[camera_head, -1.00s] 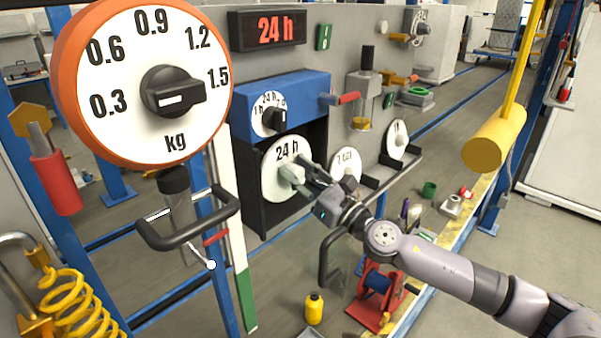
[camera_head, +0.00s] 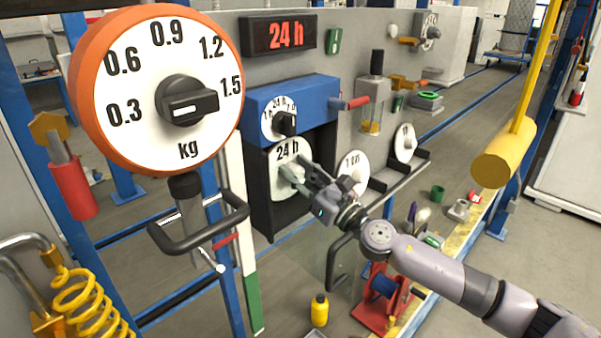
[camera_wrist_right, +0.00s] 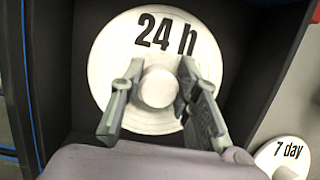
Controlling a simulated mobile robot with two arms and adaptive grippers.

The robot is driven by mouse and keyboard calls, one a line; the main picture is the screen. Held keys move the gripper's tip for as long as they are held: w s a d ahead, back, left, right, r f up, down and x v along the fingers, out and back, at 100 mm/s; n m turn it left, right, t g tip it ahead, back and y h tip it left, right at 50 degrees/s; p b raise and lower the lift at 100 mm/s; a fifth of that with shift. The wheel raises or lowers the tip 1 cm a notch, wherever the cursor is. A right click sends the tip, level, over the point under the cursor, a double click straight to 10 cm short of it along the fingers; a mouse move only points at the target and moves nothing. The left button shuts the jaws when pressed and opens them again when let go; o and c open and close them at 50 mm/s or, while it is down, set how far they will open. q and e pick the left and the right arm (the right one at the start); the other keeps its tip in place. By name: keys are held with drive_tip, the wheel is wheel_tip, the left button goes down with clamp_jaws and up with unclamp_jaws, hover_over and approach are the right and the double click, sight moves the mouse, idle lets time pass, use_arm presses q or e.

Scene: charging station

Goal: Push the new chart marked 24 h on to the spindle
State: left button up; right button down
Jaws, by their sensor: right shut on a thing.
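The white round chart marked 24 h (camera_head: 286,155) sits inside the dark open recess of the recorder with the blue top (camera_head: 290,98). It faces outward, and its 24 h print reads upright. My right gripper (camera_head: 290,173) is at its middle, shut on the chart's round hub. In the right wrist view the two fingers (camera_wrist_right: 152,95) stand on either side of the pale hub, with the 24 h chart (camera_wrist_right: 110,60) behind them. The spindle is hidden behind the chart, so I cannot tell how far on the chart is. My left gripper is not in view.
A 7 day chart (camera_wrist_right: 283,150) and another white chart (camera_head: 405,143) stand on a dark rack to the right. A lit 24 h sign (camera_head: 279,36) hangs above. A big orange-rimmed kg dial (camera_head: 128,140) and a black handle (camera_head: 170,242) stand at left.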

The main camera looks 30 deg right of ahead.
drive_tip(key=shift+w, duration=0.1)
drive_tip(key=c, duration=1.1)
unclamp_jaws()
drive_tip(key=shift+v, duration=6)
drive_tip(key=shift+m, duration=0.3)
